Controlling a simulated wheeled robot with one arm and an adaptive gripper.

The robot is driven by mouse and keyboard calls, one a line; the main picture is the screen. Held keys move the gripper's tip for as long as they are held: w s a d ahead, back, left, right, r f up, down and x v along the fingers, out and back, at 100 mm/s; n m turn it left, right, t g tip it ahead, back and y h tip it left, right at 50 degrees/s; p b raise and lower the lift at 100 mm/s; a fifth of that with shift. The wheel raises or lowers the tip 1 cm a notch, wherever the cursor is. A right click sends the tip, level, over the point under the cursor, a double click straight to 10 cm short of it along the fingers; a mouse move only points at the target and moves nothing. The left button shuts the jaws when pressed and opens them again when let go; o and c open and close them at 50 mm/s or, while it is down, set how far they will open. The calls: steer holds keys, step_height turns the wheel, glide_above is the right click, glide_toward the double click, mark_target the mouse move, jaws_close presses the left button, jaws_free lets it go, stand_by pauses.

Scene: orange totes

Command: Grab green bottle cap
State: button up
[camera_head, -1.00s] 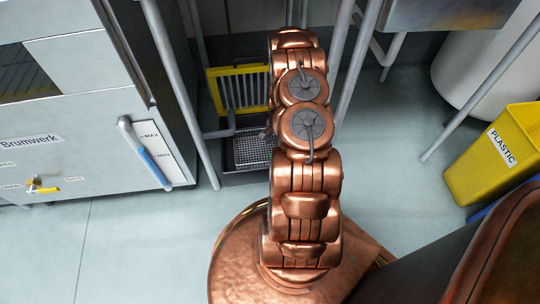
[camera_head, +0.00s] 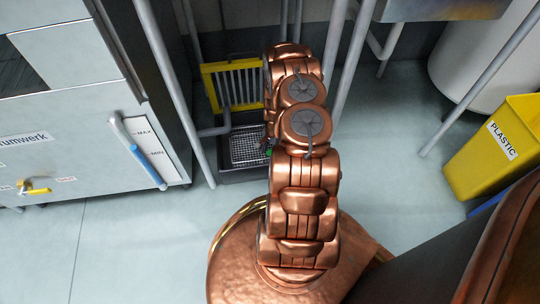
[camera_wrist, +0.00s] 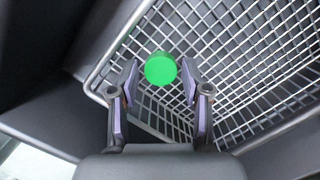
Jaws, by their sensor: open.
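The green bottle cap (camera_wrist: 160,69) shows as a bright green disc in the wrist view, in front of a metal wire grid. My gripper (camera_wrist: 160,82) is open, with one finger on each side of the cap in that view. The cap appears between or just beyond the fingertips; I cannot tell whether they touch it. In the head view a small green spot (camera_head: 268,153) shows at the left edge of my arm, which hides most of the gripper.
The wire grid (camera_head: 247,147) sits in a dark tray low between metal posts, with a yellow slatted frame (camera_head: 207,78) behind it. A grey cabinet (camera_head: 60,120) stands left. A yellow PLASTIC bin (camera_head: 490,165) stands right.

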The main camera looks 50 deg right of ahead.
steer(key=shift+f, duration=0.15)
steer(key=shift+c, duration=0.2)
steer(key=c, duration=0.4)
steer(key=shift+c, duration=0.2)
